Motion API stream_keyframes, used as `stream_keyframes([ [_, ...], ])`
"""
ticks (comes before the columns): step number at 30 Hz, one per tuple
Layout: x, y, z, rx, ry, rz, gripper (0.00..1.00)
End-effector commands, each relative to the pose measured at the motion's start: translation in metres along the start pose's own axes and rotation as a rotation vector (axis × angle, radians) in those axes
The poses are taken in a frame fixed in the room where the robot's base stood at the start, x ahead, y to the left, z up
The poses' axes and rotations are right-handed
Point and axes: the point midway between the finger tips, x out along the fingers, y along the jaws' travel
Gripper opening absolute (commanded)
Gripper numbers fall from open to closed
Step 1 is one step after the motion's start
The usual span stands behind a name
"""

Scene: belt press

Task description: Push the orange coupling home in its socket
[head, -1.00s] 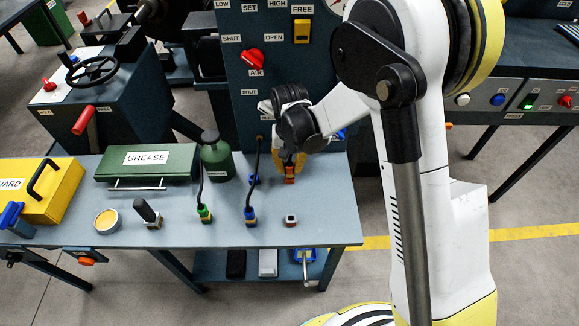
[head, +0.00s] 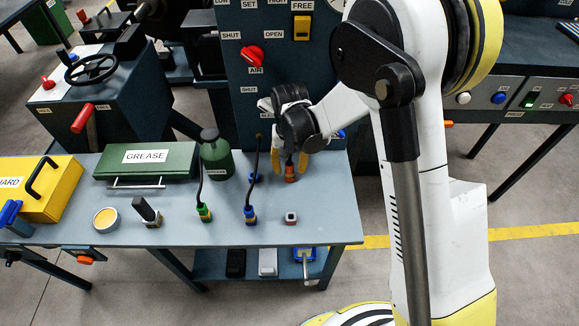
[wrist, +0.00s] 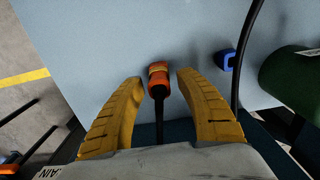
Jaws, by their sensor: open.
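The orange coupling (head: 290,172) stands upright on the bench below the dark panel. In the wrist view the coupling (wrist: 158,80) lies between my finger tips, with a dark hose running from it toward my wrist. My gripper (head: 289,165) is open, with one yellow finger on each side of the coupling and gaps between. The gripper's two fingers also show in the wrist view (wrist: 157,84). The socket under the coupling is hardly distinguishable, and I cannot tell how deep the coupling sits.
Green (head: 204,212) and blue (head: 250,216) couplings with hoses stand left. A green bottle (head: 216,155) is behind.

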Motion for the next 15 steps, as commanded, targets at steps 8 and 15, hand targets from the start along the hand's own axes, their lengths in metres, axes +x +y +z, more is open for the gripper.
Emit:
stream_keyframes([
  [8,-0.012,0.000,0.000,0.000,0.000,0.000,0.42],
  [15,-0.029,0.000,0.000,0.000,0.000,0.000,0.42],
])
